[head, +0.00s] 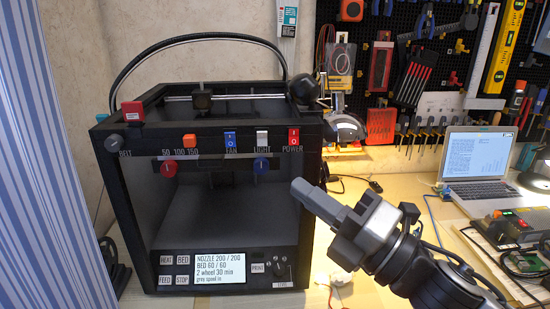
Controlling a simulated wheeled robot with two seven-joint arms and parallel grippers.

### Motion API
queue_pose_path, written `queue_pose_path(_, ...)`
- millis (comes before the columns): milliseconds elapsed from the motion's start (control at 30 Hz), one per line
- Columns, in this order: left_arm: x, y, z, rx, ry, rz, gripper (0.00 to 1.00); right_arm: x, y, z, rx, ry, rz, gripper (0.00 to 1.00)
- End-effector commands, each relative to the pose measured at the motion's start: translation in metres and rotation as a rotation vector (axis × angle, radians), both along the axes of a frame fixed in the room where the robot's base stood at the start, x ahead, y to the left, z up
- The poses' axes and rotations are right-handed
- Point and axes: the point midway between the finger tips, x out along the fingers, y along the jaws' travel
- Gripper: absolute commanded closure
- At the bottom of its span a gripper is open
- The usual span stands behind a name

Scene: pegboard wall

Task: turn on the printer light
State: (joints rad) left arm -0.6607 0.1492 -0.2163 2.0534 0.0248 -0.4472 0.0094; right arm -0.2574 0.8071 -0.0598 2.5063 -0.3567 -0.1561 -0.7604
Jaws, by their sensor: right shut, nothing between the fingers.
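The black 3D printer (225,220) stands on the workbench at centre left. Along its top front bar are a blue FAN switch (229,140), a whitish LIGHT switch (262,138) and a red POWER switch (294,137). The printer's inside looks dark grey. I cannot tell the LIGHT switch's position. My right gripper (298,189) is shut and empty. Its tip points up and left, in front of the printer's right side, below and right of the LIGHT switch in the picture. My left gripper is not in view.
A laptop (476,165) stands at the right. Tools hang on the black pegboard (400,60). A striped curtain (50,150) fills the left edge.

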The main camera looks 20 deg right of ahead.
Motion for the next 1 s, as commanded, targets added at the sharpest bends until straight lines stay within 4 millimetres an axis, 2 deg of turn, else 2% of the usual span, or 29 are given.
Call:
queue_pose_path(33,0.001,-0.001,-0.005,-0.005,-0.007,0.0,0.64,0.004,0.003,-0.001,-0.005,-0.007,0.002,1.0)
queue_pose_path(167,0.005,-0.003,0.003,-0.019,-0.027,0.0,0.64,0.014,0.009,0.005,-0.003,-0.004,-0.002,1.0)
queue_pose_path(333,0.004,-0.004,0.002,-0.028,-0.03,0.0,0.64,0.029,0.018,0.011,-0.004,-0.003,-0.002,1.0)
queue_pose_path(400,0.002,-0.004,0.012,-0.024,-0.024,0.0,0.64,0.041,0.024,0.02,0.0,-0.001,-0.005,1.0)
queue_pose_path(467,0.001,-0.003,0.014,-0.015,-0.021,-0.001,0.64,0.049,0.03,0.023,-0.001,0.0,-0.003,1.0)
queue_pose_path(700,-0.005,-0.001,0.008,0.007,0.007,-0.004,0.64,0.077,0.022,0.033,-0.005,0.003,-0.004,1.0)
queue_pose_path(1000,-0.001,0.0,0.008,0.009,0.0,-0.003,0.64,0.083,0.02,0.034,-0.005,0.003,-0.002,1.0)
